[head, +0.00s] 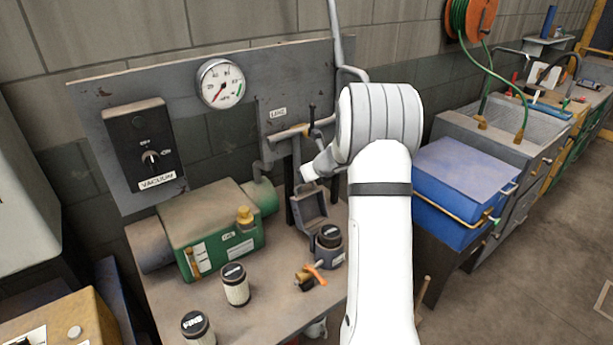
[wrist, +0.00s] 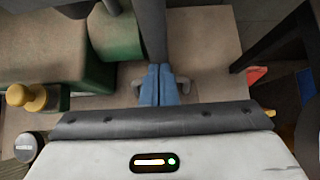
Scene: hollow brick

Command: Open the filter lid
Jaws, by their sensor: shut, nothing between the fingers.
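The filter housing (head: 326,257) is a small grey box on the bench in the head view, with a dark-capped filter (head: 329,235) standing in it. Its grey lid (head: 310,207) stands raised behind the filter, tilted back, so the housing looks open at the top. In the wrist view my gripper (wrist: 161,72) has its blue fingers together, with nothing between them. In the head view my arm comes down in front of the wall pipes, above and right of the lid. The fingertips are hard to make out there, and I cannot tell whether they touch the lid.
A green pump (head: 217,240) stands left of the housing. Two loose filters (head: 236,285) (head: 197,327) are at the bench front. An orange-handled valve (head: 312,277) lies before the housing. Pipes (head: 292,132), a gauge (head: 221,84) and a vacuum switch box (head: 147,155) are on the wall panel.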

